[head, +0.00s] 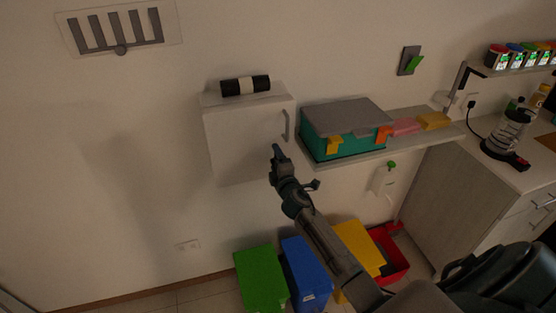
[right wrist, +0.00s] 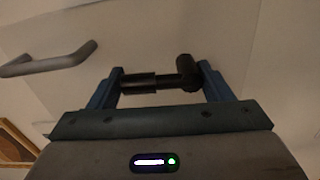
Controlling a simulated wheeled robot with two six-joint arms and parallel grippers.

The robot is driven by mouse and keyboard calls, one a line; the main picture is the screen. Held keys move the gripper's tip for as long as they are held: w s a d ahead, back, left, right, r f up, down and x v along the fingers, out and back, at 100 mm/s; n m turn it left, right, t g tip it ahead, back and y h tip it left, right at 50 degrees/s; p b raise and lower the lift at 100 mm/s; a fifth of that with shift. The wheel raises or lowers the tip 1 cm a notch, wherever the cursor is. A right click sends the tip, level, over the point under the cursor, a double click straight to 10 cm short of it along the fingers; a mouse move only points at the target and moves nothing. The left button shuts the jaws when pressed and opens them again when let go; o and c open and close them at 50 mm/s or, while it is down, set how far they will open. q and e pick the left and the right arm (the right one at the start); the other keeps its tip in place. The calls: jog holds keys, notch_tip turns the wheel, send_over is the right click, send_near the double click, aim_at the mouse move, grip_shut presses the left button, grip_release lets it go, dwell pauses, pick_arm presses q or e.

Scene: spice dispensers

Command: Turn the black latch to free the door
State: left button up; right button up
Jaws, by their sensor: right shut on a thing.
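A white wall cabinet (head: 240,130) has its door shut, with a grey bar handle (head: 286,125) at its right side. In the head view my right gripper (head: 277,152) is at the door's right part, below the handle, and hides the latch. In the right wrist view the black latch (right wrist: 150,84) is a short bar with a thick round end at right. It lies crosswise between the two fingers of my right gripper (right wrist: 161,76), which is shut on it. The grey handle (right wrist: 50,62) shows left of the fingers. My left gripper is not in view.
Green (head: 261,278), blue (head: 305,272) and yellow (head: 358,248) bins stand on the floor below.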

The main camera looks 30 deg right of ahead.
jog(key=shift+a+r+n, duration=0.1)
jog(key=shift+a+n, duration=0.05)
jog(key=shift+n, duration=0.45)
jog(key=o, duration=0.9)
jog(key=shift+s+a, duration=0.1)
jog(key=shift+s, duration=0.25)
jog(key=shift+b+v, duration=0.95)
jog(key=shift+v, duration=4.05)
